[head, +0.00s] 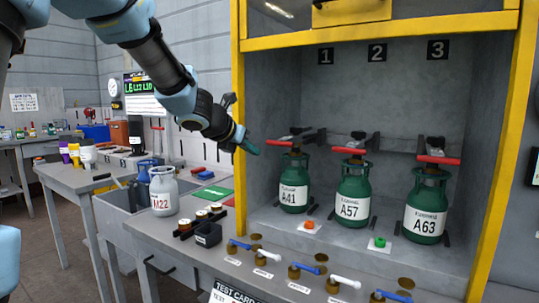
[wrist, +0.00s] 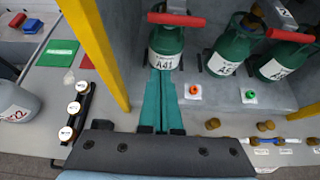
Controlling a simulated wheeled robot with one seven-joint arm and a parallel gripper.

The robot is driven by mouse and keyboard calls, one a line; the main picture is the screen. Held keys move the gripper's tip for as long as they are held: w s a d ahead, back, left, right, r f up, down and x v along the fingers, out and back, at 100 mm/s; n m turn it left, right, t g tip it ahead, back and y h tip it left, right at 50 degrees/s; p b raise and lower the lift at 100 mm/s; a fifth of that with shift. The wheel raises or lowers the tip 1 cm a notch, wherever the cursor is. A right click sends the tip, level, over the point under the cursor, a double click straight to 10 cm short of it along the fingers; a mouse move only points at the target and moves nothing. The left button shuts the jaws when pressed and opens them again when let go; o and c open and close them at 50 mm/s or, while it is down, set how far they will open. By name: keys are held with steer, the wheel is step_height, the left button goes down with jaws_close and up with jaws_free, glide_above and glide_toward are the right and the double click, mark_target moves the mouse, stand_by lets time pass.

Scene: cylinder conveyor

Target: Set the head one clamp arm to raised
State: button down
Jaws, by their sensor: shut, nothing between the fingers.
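The head one clamp arm (head: 273,143) has a red bar lying level over the valve of green cylinder A41 (head: 293,185), under the number 1 sign (head: 326,57). In the wrist view its red bar (wrist: 176,19) crosses the top of cylinder A41 (wrist: 166,48). My gripper (head: 252,147) is in front of the cabinet's left post, left of the red bar and apart from it. In the wrist view the teal fingers of my gripper (wrist: 161,72) lie together, empty, pointing toward A41. The wrist view does not clearly show the gap to the cylinder.
Cylinders A57 (head: 353,195) and A63 (head: 427,208) stand to the right under similar red bars. The yellow post (wrist: 98,45) rises left of my fingers. An orange button (head: 309,225), a green button (head: 380,243) and several valves line the front. Grey cylinder M22 (head: 163,190) stands left.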

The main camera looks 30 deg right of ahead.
stand_by(0.3)
steer(key=w+d+f+p, duration=0.1)
steer(key=w+d+p, duration=0.2)
steer(key=d, duration=0.5)
steer(key=shift+w+d, duration=0.15)
steer(key=shift+w, duration=0.65)
step_height(320, 180, up, 13)
steer(key=w+d+p, duration=0.1)
steer(key=d+p, duration=0.1)
steer(key=p, duration=1)
steer(key=shift+p, duration=0.35)
steer(key=shift+f, duration=0.25)
